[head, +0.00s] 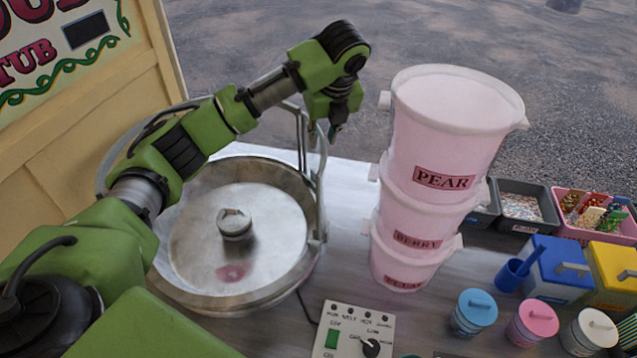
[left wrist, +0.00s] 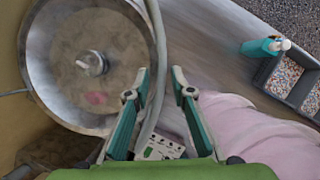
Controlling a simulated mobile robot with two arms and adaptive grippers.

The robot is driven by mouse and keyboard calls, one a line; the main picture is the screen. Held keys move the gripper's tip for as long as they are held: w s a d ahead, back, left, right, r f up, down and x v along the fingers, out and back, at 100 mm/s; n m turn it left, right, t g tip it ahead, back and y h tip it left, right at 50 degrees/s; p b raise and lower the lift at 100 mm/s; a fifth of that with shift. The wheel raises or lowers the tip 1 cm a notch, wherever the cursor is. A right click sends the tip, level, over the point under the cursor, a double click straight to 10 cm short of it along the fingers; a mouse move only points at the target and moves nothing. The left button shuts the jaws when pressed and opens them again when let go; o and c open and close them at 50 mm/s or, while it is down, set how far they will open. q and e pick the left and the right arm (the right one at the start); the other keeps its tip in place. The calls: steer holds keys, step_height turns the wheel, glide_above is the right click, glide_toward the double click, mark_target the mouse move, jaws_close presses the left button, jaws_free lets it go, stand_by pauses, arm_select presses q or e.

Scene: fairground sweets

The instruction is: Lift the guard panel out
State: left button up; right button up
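The floss machine's round metal bowl (head: 180,290) stands on the counter with a spinner head (head: 236,224) in its middle; both also show in the left wrist view. A guard panel with a grey frame (head: 321,185) stands upright at the bowl's right edge. In the left wrist view its pale rail (left wrist: 158,40) runs down between my fingers. My left gripper (head: 334,128) points down at the frame's top right corner. In the left wrist view its fingers (left wrist: 160,72) are apart, one on each side of the rail; I cannot tell whether either touches it. My right gripper is not in view.
Stacked pink tubs (head: 455,120) stand close right of the guard. A control box (head: 353,332) is in front. Blue (head: 560,270) and yellow (head: 613,265) boxes, small jars and sweet trays (head: 520,207) fill the right. A wooden sign board (head: 90,100) is at the left.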

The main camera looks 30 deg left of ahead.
mark_target(320, 156)
arm_select(q)
steer(key=x, duration=0.3)
steer(key=shift+s+a+f+p, duration=0.1)
steer(key=shift+s+f+p, duration=0.1)
steer(key=shift+p, duration=0.2)
steer(key=shift+w+a+f, duration=0.1)
steer(key=shift+w+f, duration=0.15)
steer(key=shift+f, duration=0.05)
steer(key=p+x, duration=0.3)
steer(key=x, duration=0.1)
steer(key=shift+d, duration=0.25)
steer(key=shift+w+a+f, duration=0.15)
steer(key=shift+w+f, duration=0.1)
steer(key=shift+f, duration=0.4)
steer(key=c, duration=0.5)
jaws_close()
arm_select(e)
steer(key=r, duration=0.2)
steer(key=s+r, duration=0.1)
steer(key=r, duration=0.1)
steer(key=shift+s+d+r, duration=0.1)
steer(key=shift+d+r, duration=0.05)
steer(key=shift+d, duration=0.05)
arm_select(q)
steer(key=shift+r, duration=0.1)
